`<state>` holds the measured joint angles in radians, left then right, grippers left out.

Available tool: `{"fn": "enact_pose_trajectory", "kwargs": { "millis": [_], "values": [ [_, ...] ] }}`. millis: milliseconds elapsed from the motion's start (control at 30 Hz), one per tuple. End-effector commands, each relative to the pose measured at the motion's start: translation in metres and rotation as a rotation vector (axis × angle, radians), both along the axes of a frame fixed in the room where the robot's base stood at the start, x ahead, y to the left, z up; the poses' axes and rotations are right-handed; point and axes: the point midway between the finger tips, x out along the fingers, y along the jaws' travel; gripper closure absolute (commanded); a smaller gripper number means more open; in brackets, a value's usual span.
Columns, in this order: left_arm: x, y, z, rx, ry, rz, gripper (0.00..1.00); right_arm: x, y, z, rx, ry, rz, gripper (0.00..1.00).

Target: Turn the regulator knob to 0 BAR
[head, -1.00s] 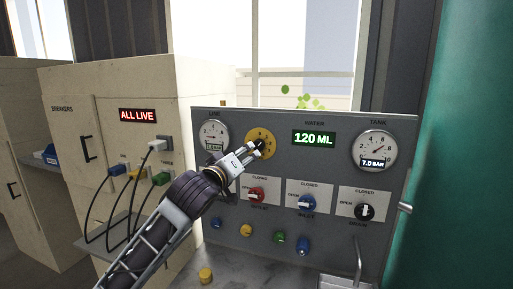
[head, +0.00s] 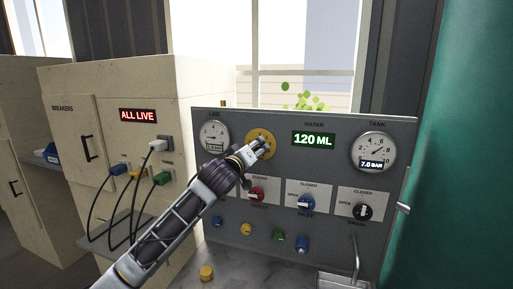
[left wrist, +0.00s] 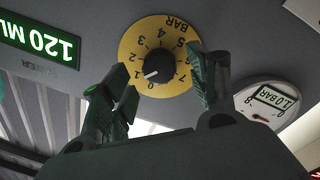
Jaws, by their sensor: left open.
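The regulator knob (left wrist: 156,68) is black with a white pointer, on a yellow dial (head: 252,136) marked in BAR. In the left wrist view the dial (left wrist: 166,24) appears turned, and the pointer aims at about the 1 mark. My left gripper (head: 264,147) is at the dial and hides most of the knob in the head view. In the left wrist view its open fingers (left wrist: 160,72) stand on either side of the knob; I cannot tell if they touch it. The line gauge (left wrist: 268,106) reads 1.0 BAR. My right gripper is not in view.
The grey panel (head: 335,250) also carries a green 120 ML display (head: 314,139), a tank gauge (head: 373,148) at 7.0 BAR, and red (head: 256,195), blue (head: 306,203) and black (head: 363,211) valve knobs below. A yellow cap (head: 206,272) sits on the bench.

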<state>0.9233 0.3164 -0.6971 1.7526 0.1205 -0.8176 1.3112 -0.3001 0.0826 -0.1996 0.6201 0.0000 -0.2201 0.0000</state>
Motion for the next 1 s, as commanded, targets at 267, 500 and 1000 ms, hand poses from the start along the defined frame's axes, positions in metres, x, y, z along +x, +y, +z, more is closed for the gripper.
{"fn": "enact_pose_trajectory", "kwargs": {
  "millis": [267,500,1000],
  "values": [
    [0.016,-0.007,0.001,-0.001,0.0,-0.001,0.41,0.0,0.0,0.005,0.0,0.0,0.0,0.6],
    [0.021,-0.009,0.0,0.0,0.0,-0.001,0.41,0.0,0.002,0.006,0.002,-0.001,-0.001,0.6],
    [0.021,-0.009,0.0,0.0,-0.001,-0.001,0.74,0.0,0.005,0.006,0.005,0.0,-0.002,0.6]
  ]
}}
